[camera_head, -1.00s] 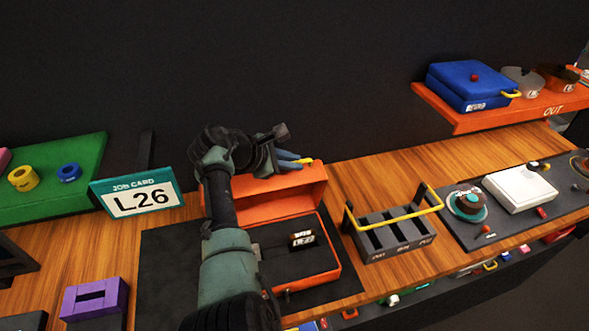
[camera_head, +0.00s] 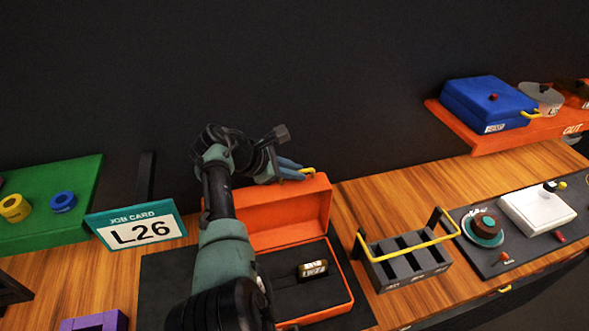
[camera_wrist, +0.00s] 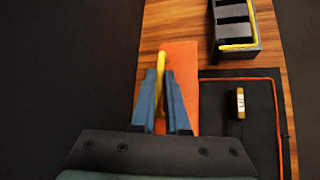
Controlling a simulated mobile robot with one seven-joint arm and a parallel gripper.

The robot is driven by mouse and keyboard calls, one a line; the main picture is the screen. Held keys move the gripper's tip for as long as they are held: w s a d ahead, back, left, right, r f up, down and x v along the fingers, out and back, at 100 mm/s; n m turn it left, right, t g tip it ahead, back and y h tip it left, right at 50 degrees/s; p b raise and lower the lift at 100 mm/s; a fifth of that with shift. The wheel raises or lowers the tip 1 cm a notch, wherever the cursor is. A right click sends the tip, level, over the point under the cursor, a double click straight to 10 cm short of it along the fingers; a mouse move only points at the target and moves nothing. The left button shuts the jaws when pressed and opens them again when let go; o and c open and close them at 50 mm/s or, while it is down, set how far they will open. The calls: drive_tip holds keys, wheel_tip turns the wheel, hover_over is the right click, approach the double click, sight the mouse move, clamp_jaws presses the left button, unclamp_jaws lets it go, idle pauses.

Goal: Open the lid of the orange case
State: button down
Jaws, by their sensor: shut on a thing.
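The orange case (camera_head: 343,310) stands on a dark mat with its lid (camera_head: 293,208) raised upright at the back. The case's dark inside holds a small labelled item (camera_head: 312,269). The lid also shows in the wrist view (camera_wrist: 181,58), as does the labelled item (camera_wrist: 239,102). My gripper (camera_head: 303,172) is at the lid's upper edge. Its blue fingers (camera_wrist: 160,75) are shut on a yellow handle (camera_wrist: 161,62) of the lid. My arm hides the left part of the case and some of the lid.
A grey divided caddy (camera_head: 398,262) with a yellow handle stands right of the case. A job card (camera_head: 138,227) reading L26 stands to the left. A blue case (camera_head: 490,103) sits on an orange shelf marked OUT. A dark wall (camera_head: 300,70) rises behind.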

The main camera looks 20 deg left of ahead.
drive_tip(key=c, duration=0.9)
unclamp_jaws()
drive_tip(key=shift+c, duration=0.2)
drive_tip(key=b+v, duration=0.2)
drive_tip(key=v, duration=1.1)
